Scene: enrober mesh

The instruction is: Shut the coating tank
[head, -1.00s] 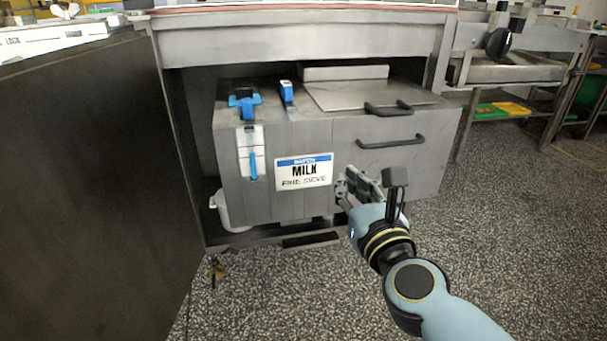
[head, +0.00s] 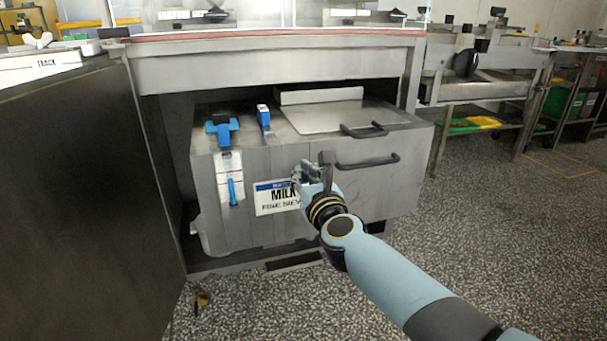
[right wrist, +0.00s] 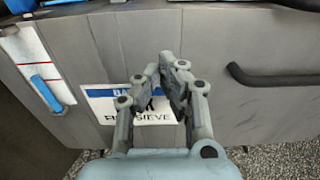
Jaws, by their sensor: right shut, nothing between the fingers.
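The coating tank (head: 245,170) is a grey metal box standing partly out of the bay under the machine. Its front carries a white label (head: 272,205) reading MILK FINE SIEVE and a dark bar handle (head: 367,163). A flat lid (head: 335,118) with a second dark handle (head: 364,131) lies on its top. My right gripper (head: 304,170) is shut and empty in front of the tank's front, over the label's upper right. In the right wrist view its fingers (right wrist: 173,85) point at the front panel; whether they touch it I cannot tell. My left gripper is not in view.
A large dark panel (head: 75,200) stands at the left of the bay. The machine's frame beam (head: 270,68) runs above the tank. Blue clamps (head: 222,127) sit on the tank's top left. Speckled floor (head: 510,240) is clear at right. A small brown object (head: 200,300) lies on the floor.

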